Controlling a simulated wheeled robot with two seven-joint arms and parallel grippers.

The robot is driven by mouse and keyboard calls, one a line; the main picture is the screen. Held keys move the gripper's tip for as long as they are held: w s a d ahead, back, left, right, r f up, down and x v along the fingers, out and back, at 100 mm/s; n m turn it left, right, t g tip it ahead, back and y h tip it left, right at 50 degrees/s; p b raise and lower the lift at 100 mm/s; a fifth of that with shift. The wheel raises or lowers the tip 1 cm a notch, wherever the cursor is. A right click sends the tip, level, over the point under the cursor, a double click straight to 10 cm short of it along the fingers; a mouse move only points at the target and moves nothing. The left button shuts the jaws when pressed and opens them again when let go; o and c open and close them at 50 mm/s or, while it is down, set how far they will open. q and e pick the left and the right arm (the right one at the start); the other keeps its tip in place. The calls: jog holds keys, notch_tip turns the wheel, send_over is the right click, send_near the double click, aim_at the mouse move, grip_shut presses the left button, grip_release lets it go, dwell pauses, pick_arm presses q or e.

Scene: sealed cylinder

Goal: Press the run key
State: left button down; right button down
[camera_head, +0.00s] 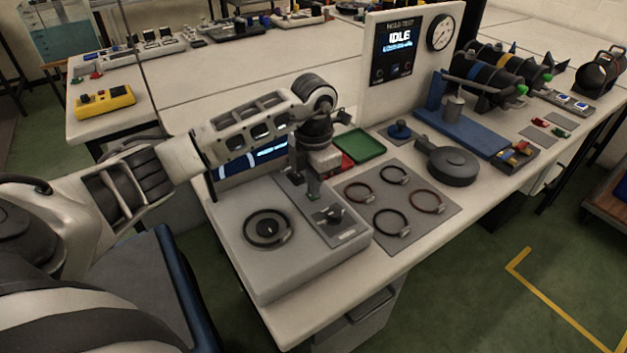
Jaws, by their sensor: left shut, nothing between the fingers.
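A light grey bench unit (290,276) stands at the near left end of the table. My left gripper (313,194) is shut and empty, pointing down over the far part of this strip. A small green spot (313,198), possibly the run key, shows right at its fingertips. I cannot tell whether they touch it. A lit blue screen (258,159) behind the strip is partly hidden by my left arm. My right gripper is out of view.
A grey mat (402,222) with several ring clamps lies right of the unit. Behind are a green tray (360,146), a round dark pan-like part (452,165), a blue stand (462,130) and a white panel reading IDLE (399,37) with a gauge (441,32).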

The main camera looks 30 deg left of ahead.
pick_arm(q)
jog(key=shift+f, duration=0.1)
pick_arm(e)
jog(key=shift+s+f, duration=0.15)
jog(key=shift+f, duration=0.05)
